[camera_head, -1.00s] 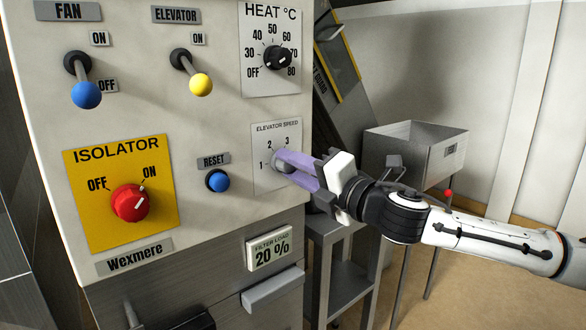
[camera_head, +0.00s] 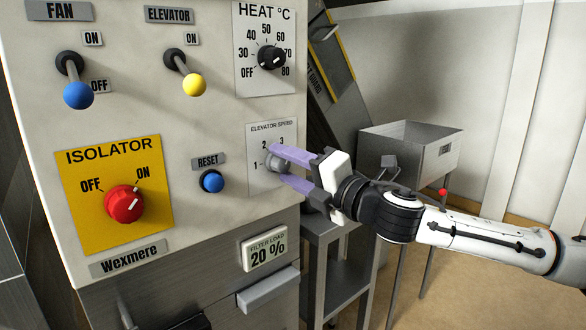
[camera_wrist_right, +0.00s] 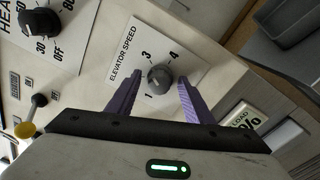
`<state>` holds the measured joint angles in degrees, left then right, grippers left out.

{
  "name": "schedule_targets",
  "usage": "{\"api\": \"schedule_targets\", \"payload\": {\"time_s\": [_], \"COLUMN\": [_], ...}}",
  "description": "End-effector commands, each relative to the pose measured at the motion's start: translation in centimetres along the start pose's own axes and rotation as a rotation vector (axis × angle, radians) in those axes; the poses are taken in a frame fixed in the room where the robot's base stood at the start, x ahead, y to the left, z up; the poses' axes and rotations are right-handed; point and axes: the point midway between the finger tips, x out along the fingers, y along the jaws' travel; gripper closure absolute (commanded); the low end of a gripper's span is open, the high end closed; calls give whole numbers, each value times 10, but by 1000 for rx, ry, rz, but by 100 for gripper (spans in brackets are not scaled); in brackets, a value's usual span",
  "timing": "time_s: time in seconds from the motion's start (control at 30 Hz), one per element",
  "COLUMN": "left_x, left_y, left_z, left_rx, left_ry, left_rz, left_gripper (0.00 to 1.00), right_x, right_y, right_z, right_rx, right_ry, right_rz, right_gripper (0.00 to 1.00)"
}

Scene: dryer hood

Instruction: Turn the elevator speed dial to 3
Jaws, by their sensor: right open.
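The elevator speed dial (camera_head: 272,161) is a small grey knob on a white plate marked ELEVATOR SPEED (camera_head: 257,136). In the right wrist view the dial (camera_wrist_right: 160,78) sits between my two purple fingers, with a gap on each side. The numbers 1, 3 and 4 show around it there; 2 shows in the head view. I cannot tell for sure which number its pointer faces. My right gripper (camera_head: 279,164) is open at the plate, its fingers above and below the dial; it also shows in the wrist view (camera_wrist_right: 160,80). My left gripper is not in view.
The blue RESET button (camera_head: 212,181) and red ISOLATOR knob (camera_head: 124,204) are left of the dial. The black HEAT knob (camera_head: 271,57) is above. The FILTER LOAD display (camera_head: 265,249) and a grey handle (camera_head: 268,291) are below. A metal bin (camera_head: 412,148) stands at right.

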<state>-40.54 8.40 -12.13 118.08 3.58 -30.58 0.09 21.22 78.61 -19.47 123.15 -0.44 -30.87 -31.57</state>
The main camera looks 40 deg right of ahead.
Motion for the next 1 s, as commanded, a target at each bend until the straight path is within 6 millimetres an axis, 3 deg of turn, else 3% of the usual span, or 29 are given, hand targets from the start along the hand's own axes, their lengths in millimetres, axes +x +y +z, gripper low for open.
{"api": "schedule_targets", "payload": {"time_s": [0.33,0.7,0.87,1.0], "left_x": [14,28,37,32], "left_y": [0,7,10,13], "left_z": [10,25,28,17], "left_rx": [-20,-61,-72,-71], "left_ry": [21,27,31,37], "left_rz": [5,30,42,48], "left_gripper": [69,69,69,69], "right_x": [-20,-42,-53,-66], "right_y": [-8,-3,-5,3], "right_z": [2,-3,-2,0], "right_rx": [-8,-14,-12,-5], "right_ry": [-6,4,-1,-1], "right_rz": [-6,6,0,5], "right_gripper": [53,53,53,53]}}
